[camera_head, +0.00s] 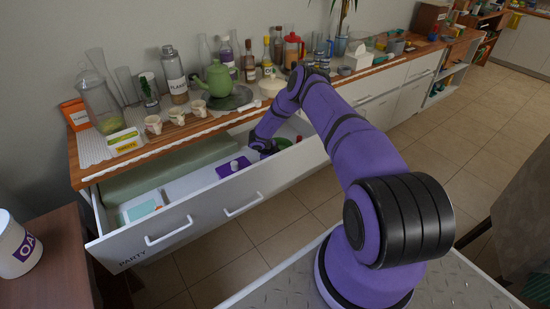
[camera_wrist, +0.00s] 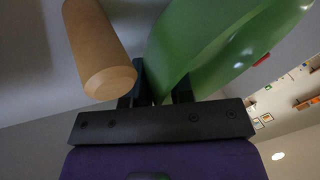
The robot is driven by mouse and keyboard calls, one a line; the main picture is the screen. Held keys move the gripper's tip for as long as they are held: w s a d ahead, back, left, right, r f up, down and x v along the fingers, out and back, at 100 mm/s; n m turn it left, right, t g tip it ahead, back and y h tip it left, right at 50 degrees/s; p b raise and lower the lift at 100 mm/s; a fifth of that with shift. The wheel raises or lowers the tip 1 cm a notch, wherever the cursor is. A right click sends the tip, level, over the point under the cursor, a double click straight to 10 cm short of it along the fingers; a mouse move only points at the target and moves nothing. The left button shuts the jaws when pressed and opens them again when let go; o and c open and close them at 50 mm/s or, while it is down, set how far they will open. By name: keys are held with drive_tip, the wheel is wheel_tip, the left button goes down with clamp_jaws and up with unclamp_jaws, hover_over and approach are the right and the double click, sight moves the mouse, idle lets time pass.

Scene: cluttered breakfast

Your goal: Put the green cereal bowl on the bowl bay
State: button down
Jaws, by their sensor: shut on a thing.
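The green cereal bowl shows large in the wrist view (camera_wrist: 215,45), its wall between the two dark fingers of my gripper (camera_wrist: 158,90). In the head view a small part of the green bowl (camera_head: 284,143) shows beside my gripper (camera_head: 266,149), inside the open drawer (camera_head: 190,205). My gripper is shut on the bowl's wall, and the bowl is tilted in the wrist view. Most of the bowl is hidden in the head view. I cannot make out which part of the drawer is the bowl bay.
A wooden cylinder (camera_wrist: 98,50) is close beside the fingers in the wrist view. The drawer also holds a purple piece (camera_head: 228,168) with a white object on it, and a white-blue tray (camera_head: 142,208). The counter above is crowded, with a green teapot (camera_head: 217,78) and several small cups.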

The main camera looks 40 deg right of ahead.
drive_tip(key=c, duration=1)
unclamp_jaws()
